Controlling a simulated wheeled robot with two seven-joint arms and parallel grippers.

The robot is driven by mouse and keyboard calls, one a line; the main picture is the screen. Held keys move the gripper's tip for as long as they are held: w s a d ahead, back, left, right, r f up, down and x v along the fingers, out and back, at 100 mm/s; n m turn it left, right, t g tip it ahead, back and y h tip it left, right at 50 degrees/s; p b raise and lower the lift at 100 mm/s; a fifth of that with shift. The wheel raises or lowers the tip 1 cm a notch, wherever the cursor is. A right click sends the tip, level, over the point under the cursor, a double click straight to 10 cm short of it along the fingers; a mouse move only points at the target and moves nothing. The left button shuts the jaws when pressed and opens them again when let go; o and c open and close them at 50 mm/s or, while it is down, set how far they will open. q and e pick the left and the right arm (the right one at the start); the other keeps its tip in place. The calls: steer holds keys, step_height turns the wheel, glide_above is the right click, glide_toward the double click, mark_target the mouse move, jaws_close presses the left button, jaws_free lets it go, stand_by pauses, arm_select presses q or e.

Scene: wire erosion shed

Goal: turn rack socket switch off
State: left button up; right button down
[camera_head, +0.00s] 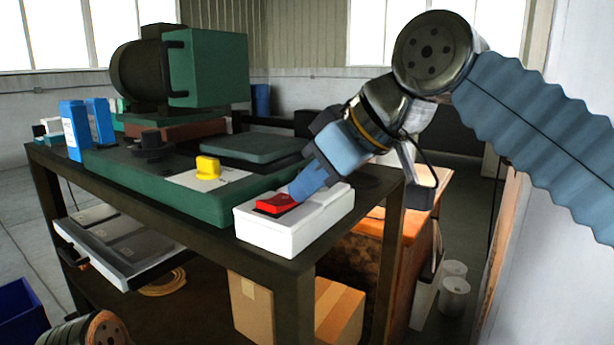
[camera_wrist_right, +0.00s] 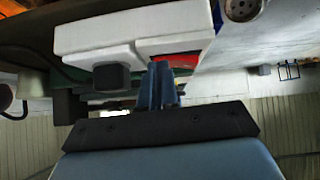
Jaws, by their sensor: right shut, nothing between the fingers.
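The rack socket is a white box (camera_head: 290,235) on the near right corner of the dark rack's top. Its red switch (camera_head: 277,203) is on the left part of the box's upper face. My right gripper (camera_head: 296,194) comes in from the upper right, shut and empty, with its blue fingertips at the red switch's right edge. In the right wrist view the box (camera_wrist_right: 110,38) shows with a dark socket piece, and the red switch (camera_wrist_right: 186,62) is partly hidden behind the fingers (camera_wrist_right: 160,85). Whether the tips touch the switch is hard to tell. My left gripper is not in view.
A green machine (camera_head: 207,70) with a yellow knob (camera_head: 208,167) on its base stands left of the box on the rack (camera_head: 130,200). A cardboard box (camera_head: 252,305) sits on the lower shelf. A white wall (camera_head: 570,250) is close on the right.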

arm_select(q)
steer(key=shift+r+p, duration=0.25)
steer(key=shift+p, duration=0.05)
arm_select(e)
steer(key=shift+s+a+r, duration=0.3)
steer(key=shift+s+a, duration=0.2)
steer(key=shift+s, duration=0.15)
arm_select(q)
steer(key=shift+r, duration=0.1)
arm_select(e)
steer(key=shift+r, duration=0.1)
